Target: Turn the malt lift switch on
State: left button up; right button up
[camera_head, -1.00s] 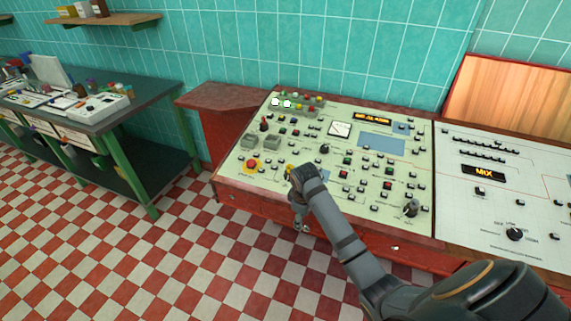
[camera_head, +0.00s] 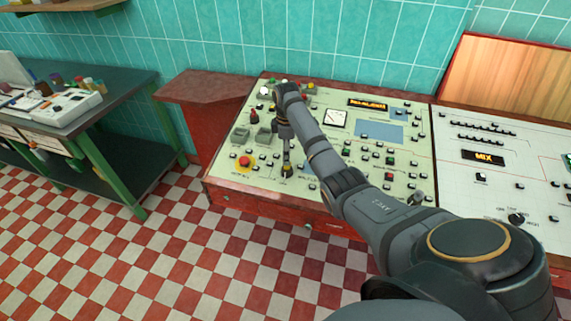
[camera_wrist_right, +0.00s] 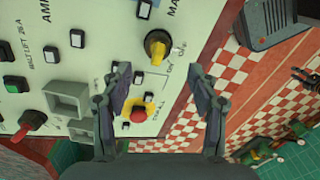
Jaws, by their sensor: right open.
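A yellow rotary knob (camera_wrist_right: 157,47) with on and off marks sits on the pale control panel (camera_wrist_right: 100,20) in the right wrist view. Its label starts with "MA" and is cut off, so I cannot read it whole. Another label, reading like "MALT LIFT 25 A", stands at the left near a red-handled lever (camera_wrist_right: 30,122). My right gripper (camera_wrist_right: 158,78) is open and empty, its fingertips over the panel's edge just short of the knob. In the head view this gripper (camera_head: 287,165) points down at the panel's front left and largely hides the knob. My left gripper is out of view.
A red mushroom button (camera_wrist_right: 138,115) on a yellow base lies close to my fingers; it also shows in the head view (camera_head: 245,162). Grey sockets (camera_wrist_right: 68,98) are beside it. A green-legged workbench (camera_head: 110,130) stands left, with open checkered floor (camera_head: 170,250) between.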

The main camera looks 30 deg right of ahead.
aim_at(286, 167)
jog(key=f, duration=0.6)
jog(key=shift+w+f, duration=0.25)
jog(key=shift+s+f, duration=0.1)
jog(key=shift+f, duration=0.2)
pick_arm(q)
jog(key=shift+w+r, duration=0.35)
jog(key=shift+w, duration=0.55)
pick_arm(e)
jog(key=shift+c, duration=0.9)
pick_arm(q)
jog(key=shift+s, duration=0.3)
pick_arm(e)
jog(key=c, duration=1)
